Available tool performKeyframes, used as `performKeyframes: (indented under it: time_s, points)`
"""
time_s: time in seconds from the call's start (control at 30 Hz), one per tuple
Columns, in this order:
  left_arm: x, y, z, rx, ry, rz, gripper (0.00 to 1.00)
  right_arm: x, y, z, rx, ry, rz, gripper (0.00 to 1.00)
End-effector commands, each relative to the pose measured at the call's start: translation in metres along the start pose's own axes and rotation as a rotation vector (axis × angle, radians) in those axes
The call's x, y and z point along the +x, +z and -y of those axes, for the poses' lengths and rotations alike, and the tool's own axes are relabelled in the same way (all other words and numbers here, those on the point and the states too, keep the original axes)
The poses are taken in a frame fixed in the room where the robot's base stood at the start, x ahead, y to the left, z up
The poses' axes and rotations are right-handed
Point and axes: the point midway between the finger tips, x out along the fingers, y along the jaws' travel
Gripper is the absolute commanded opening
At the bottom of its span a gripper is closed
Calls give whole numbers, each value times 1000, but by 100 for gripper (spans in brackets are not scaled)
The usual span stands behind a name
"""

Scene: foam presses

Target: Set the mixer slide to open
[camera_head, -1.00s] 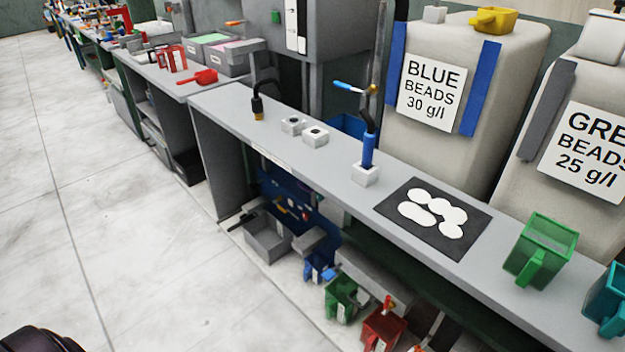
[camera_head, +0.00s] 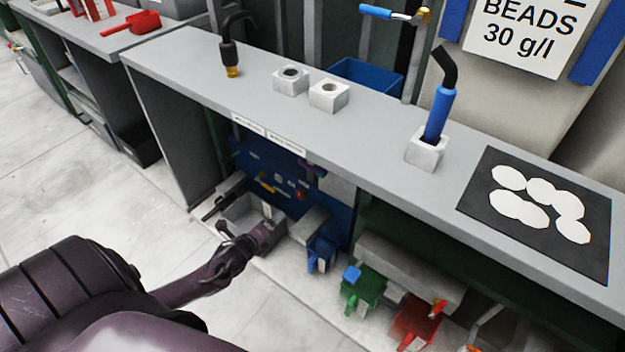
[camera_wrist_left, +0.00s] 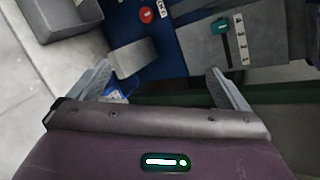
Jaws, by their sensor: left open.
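My left gripper (camera_head: 266,238) reaches in from the left, low under the counter, in front of a blue panel (camera_head: 288,192). In the left wrist view its two fingers (camera_wrist_left: 160,86) are spread with nothing held between them. Beyond them, that view shows a grey plate with a dark teal handle (camera_wrist_left: 222,28) beside a numbered strip (camera_wrist_left: 240,40); this may be the mixer slide, but I cannot tell its setting. The handle is up and to the right of the fingers, apart from them. A red button (camera_wrist_left: 146,14) is on the blue panel.
A grey block (camera_wrist_left: 133,58) juts out near the left finger. A grey bin (camera_head: 240,211) is beside my gripper. Blue, green (camera_head: 362,287) and red (camera_head: 418,318) jugs stand low to the right. The counter (camera_head: 340,140) overhangs; the floor at left is clear.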

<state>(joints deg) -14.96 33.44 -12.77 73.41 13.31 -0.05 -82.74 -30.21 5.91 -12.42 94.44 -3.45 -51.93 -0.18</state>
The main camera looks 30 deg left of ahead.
Motion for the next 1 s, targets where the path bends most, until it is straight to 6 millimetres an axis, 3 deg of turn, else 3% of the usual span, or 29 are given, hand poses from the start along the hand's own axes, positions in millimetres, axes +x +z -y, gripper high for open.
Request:
performKeyframes:
  time_s: [0.03,0.2,0.33,0.57,1.0]
  points:
    - [15,10,24,175,-99,29,97,-1,-10,3,-10,-4,-19,36]
    - [15,38,116,674,-337,165,97,-50,-36,10,-36,-10,-50,36]
    - [4,43,160,901,-436,256,97,-79,-43,13,-48,-11,-63,36]
    - [2,46,188,1021,-483,316,97,-97,-47,16,-57,-13,-80,36]
    - [53,48,218,1016,-480,315,97,-90,-57,28,-80,-37,-166,36]
